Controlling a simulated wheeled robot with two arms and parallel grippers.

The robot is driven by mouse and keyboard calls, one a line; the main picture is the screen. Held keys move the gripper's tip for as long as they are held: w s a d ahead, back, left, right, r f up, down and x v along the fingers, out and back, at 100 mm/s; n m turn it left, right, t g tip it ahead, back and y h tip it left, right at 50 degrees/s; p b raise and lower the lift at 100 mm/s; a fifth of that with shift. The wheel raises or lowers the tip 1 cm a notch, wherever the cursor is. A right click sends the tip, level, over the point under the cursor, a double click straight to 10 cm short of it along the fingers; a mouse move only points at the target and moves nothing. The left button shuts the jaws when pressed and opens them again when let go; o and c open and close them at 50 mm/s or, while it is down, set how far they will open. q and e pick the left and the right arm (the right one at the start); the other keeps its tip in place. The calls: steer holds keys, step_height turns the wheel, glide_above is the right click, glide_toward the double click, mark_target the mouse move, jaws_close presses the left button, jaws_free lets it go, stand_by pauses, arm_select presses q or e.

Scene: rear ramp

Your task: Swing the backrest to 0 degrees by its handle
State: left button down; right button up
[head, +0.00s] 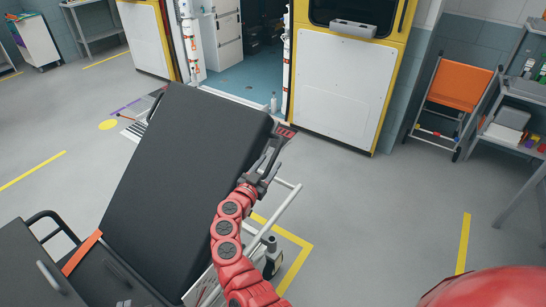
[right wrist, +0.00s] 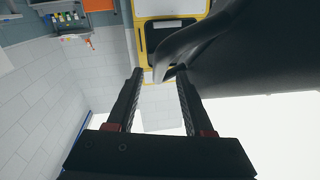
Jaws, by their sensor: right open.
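The black padded backrest (head: 185,165) of a stretcher stands tilted up in the middle of the head view. A dark curved handle (right wrist: 196,40) comes off its edge in the right wrist view, where the backrest is the large dark surface (right wrist: 265,55) at right. My right gripper (head: 267,163) is at the backrest's right edge in the head view. In the right wrist view its two fingers (right wrist: 160,74) are apart, with the handle's end showing at or just beyond the fingertips. I cannot tell whether they touch it. My left gripper is not in view.
The stretcher's lower part with an orange strap (head: 82,253) is at bottom left, a pale side rail (head: 285,212) at right. A yellow-and-white vehicle (head: 343,85) stands behind. An orange chair (head: 458,85) and shelves (head: 520,100) are at right. Floor right of the stretcher is clear.

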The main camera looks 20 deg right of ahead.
mark_target(271, 162)
steer(key=shift+x, duration=1.65)
steer(key=shift+c, duration=0.4)
jaws_close()
